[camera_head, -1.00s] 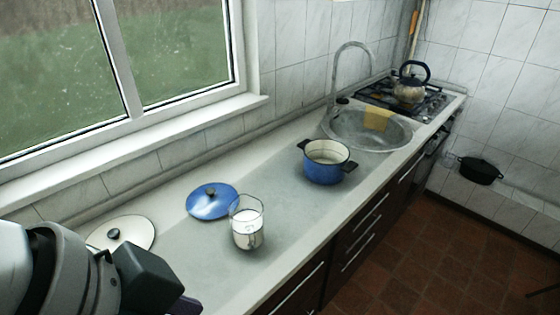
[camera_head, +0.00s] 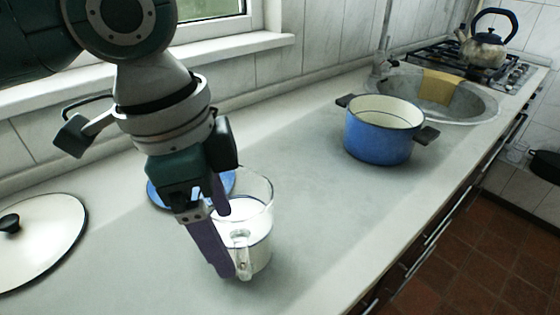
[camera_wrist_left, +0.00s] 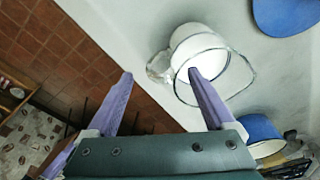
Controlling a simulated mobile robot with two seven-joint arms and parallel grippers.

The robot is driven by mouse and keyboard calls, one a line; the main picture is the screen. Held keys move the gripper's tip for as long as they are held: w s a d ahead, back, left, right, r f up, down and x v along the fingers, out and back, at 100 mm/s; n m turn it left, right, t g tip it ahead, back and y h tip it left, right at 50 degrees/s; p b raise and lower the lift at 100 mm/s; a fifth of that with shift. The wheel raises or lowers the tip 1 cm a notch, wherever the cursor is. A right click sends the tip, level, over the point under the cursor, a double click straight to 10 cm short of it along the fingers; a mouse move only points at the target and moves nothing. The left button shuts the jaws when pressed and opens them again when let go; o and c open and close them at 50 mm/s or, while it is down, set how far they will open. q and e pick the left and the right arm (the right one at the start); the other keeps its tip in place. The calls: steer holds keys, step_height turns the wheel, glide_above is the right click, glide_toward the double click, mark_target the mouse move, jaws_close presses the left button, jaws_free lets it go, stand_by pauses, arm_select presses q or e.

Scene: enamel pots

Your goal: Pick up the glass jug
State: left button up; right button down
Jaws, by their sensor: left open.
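The clear glass jug (camera_head: 258,212), with white contents, stands upright on the counter and partly shows behind my left gripper. My left gripper (camera_head: 229,243) is open and points down at the jug's handle side. One purple finger is outside the jug; the other appears over or inside the rim. In the left wrist view the jug (camera_wrist_left: 198,44) lies ahead, and its handle (camera_wrist_left: 158,67) shows between the open fingers (camera_wrist_left: 160,75). I cannot tell whether either finger touches the glass. My right gripper is not in view.
A blue lid (camera_head: 160,194) lies behind the gripper, partly hidden. A cream lid (camera_head: 42,240) lies at the left. A blue pot (camera_head: 378,138) stands farther right, before the sink (camera_head: 470,108) with a yellow cloth (camera_head: 440,87). The counter (camera_head: 330,220) right of the jug is clear.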

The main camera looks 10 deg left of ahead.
mark_target(239, 250)
arm_select(q)
steer(key=f, duration=0.2)
steer(key=d+f, duration=0.1)
steer(key=f, duration=0.4)
steer(key=shift+w+d+f+b, duration=0.25)
steer(key=shift+d+f+b, duration=0.1)
steer(key=shift+d+b, duration=0.05)
jaws_close()
stand_by(0.3)
steer(key=shift+r, duration=0.1)
